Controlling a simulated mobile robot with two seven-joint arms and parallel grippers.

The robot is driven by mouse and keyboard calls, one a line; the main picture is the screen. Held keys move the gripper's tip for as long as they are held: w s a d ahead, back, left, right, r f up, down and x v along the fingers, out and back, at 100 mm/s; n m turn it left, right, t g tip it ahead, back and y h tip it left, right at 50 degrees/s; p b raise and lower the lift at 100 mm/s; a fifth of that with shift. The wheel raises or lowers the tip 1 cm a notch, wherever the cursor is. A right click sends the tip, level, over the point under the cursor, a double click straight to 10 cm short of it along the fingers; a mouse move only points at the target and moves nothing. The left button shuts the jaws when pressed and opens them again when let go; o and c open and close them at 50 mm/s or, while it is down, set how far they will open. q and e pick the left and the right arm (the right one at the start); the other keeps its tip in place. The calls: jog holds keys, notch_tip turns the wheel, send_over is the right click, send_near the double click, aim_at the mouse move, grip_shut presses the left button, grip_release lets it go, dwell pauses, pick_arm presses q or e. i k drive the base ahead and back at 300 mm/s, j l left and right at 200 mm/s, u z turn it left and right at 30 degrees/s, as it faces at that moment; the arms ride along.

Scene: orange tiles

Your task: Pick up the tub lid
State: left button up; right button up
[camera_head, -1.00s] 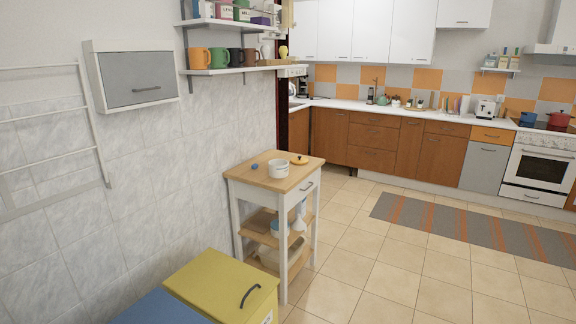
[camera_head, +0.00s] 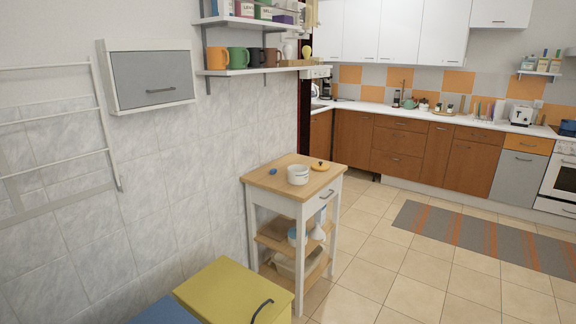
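A white tub (camera_head: 298,175) stands on the wooden top of a small white kitchen cart (camera_head: 262,181). An orange-yellow round lid with a dark knob (camera_head: 320,166) lies flat on the cart top, behind and to the right of the tub. It is apart from the tub. I cannot tell for certain that this is the tub's lid. A small blue object (camera_head: 273,171) lies left of the tub. Neither of my grippers is in view.
A yellow bin (camera_head: 222,290) and a blue bin (camera_head: 165,311) stand in front of the cart along the tiled wall. A wall shelf with mugs (camera_head: 250,70) hangs above. The tiled floor (camera_head: 385,260) right of the cart is clear up to a striped rug (camera_head: 470,236).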

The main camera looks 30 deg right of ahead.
aim_at(319, 166)
jog(key=i+l+u, duration=0.15)
jog(key=l, duration=0.25)
jog(key=i+l+u, duration=0.2)
jog(key=l, duration=0.2)
jog(key=l+u, duration=0.15)
jog(key=l, duration=0.25)
jog(key=i+l+u, duration=0.15)
jog(key=l, duration=0.3)
jog(key=i+l, duration=0.1)
jog(key=l, duration=0.75)
jog(key=i+l+u, duration=0.1)
jog(key=l, duration=0.75)
jog(key=i+l, duration=0.1)
jog(key=l, duration=0.75)
jog(key=u, duration=0.05)
